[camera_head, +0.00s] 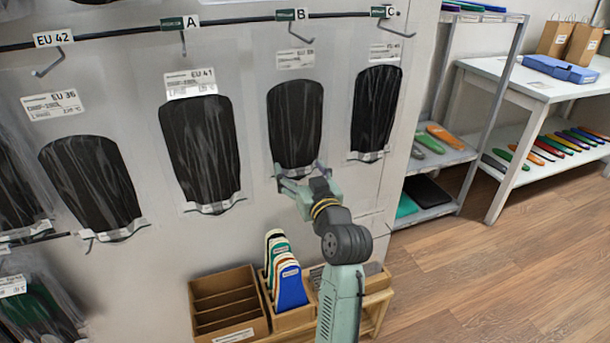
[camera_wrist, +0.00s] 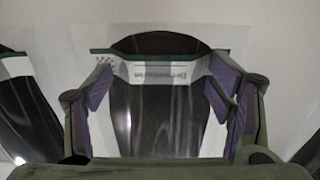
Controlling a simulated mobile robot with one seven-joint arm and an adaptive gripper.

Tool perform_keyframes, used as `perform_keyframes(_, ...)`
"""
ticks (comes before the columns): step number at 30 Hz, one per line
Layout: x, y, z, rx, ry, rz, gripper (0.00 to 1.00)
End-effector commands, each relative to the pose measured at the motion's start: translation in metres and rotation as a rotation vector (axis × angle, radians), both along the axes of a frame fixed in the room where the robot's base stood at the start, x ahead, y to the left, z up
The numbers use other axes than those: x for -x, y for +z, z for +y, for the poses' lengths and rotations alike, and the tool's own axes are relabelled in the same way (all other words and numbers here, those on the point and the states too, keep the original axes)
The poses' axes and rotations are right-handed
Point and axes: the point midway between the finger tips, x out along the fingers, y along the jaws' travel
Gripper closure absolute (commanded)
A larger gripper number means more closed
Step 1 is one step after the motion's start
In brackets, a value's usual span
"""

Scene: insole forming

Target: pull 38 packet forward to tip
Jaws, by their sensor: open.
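A clear packet with black insoles (camera_head: 295,115) hangs on the wall panel under hook B. Its small label (camera_head: 295,60) is hard to read, with the number looking like 38 or 39. My gripper (camera_head: 300,172) is open at the lower edge of this packet. In the wrist view, the spread purple-padded fingers of my gripper (camera_wrist: 162,95) stand either side of a packet (camera_wrist: 158,115) with a white strip across it. I cannot tell whether the fingers touch it. The packet's lower edge is partly hidden by my gripper in the head view.
An EU 41 packet (camera_head: 200,145) hangs to the left and another packet (camera_head: 376,105) to the right. An EU 36 packet (camera_head: 90,185) hangs further left. Below stand a brown divided box (camera_head: 228,305) and a holder with coloured insoles (camera_head: 288,285). Shelves stand at right.

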Motion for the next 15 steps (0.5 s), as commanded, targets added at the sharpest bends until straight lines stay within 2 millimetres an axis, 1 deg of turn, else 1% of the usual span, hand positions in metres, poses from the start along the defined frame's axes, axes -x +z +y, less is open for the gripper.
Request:
perform_keyframes(8, -0.0009, 0.0001, 0.0004, 0.000, 0.000, -0.001, 0.25)
perform_keyframes(15, -0.0008, 0.0002, 0.0004, 0.000, 0.000, -0.001, 0.40)
